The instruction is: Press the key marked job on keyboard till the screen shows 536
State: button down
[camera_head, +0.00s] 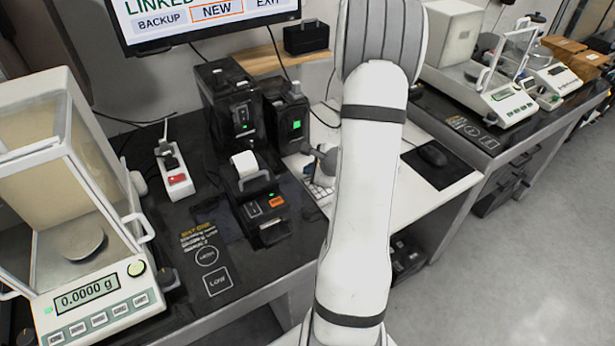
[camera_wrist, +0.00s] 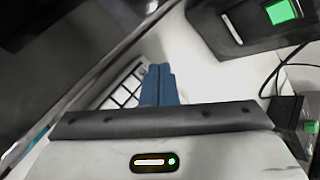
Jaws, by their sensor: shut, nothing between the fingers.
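The keyboard (camera_head: 318,191) lies on the white desk top, mostly hidden behind my arm in the head view. In the wrist view a part of the keyboard (camera_wrist: 122,95) with pale keys shows just left of the fingertips. No key marking can be read. My gripper (camera_wrist: 160,70) is shut and empty, its two blue fingers together, pointing at the keyboard's edge; I cannot tell whether they touch it. The screen (camera_head: 205,12) hangs at the upper left, cut off at the top, and shows LINKED, BACKUP, NEW and EXIT, with NEW outlined in orange. No 536 is visible.
A label printer (camera_head: 258,197) and black units with green lights (camera_head: 287,120) stand left of the keyboard. A balance (camera_head: 84,250) reading 0.0000 g stands at the left. A mouse (camera_head: 433,154) lies on a dark mat at the right. The white desk top (camera_head: 418,210) has free room.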

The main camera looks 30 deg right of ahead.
jog(key=shift+r+p, duration=1.6)
jog(key=shift+r, duration=0.95)
jog(key=shift+f, duration=0.1)
